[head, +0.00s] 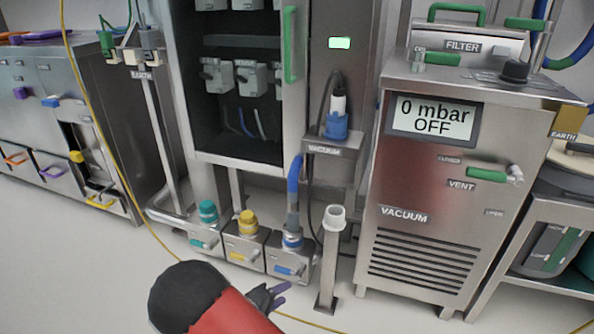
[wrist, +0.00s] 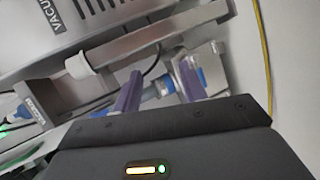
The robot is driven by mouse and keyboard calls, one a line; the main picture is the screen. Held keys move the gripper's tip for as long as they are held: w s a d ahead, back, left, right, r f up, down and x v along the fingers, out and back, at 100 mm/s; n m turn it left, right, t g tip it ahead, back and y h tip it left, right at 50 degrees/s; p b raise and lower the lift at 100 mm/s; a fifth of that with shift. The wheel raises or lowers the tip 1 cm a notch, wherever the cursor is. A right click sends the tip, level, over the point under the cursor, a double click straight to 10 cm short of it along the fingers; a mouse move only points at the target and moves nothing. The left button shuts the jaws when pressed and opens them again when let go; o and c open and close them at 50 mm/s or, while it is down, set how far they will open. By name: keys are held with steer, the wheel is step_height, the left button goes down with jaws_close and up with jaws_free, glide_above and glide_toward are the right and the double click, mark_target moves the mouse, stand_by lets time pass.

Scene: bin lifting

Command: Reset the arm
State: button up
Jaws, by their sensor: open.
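My gripper (head: 272,296) shows at the bottom of the head view, at the end of my red and black arm. Its purple fingers are low over the floor, left of the metal post. In the wrist view my gripper (wrist: 160,84) has its two purple fingers spread apart. Nothing is held between them. A blue hose fitting (wrist: 164,84) shows beyond the gap, and contact with it is not visible.
A metal post with a white cap (head: 335,218) stands right of my gripper. Behind are low boxes with a teal knob (head: 208,212), a yellow knob (head: 248,222) and a blue hose (head: 294,190). The vacuum cabinet (head: 400,245) stands right. A yellow cable (head: 130,195) crosses the floor.

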steer(key=s+d+r+m+g+y+p, duration=0.1)
steer(key=s+d+r+m+g+y, duration=0.2)
steer(key=d+r, duration=0.65)
steer(key=s+d+r+m+g+p, duration=0.2)
steer(key=s+d+r+m+g, duration=0.4)
steer(key=r, duration=0.7)
steer(key=s+d+r+t+y+p, duration=0.1)
steer(key=s+d+r+t+y, duration=0.1)
steer(key=s+r, duration=0.5)
steer(key=s+d+r+t+y+p, duration=0.1)
steer(key=s+d+r+t+y, duration=0.1)
steer(key=s+r+y, duration=0.2)
steer(key=s+r, duration=0.3)
steer(key=shift+s+d+t+p, duration=0.2)
steer(key=shift+d+t+p, duration=0.1)
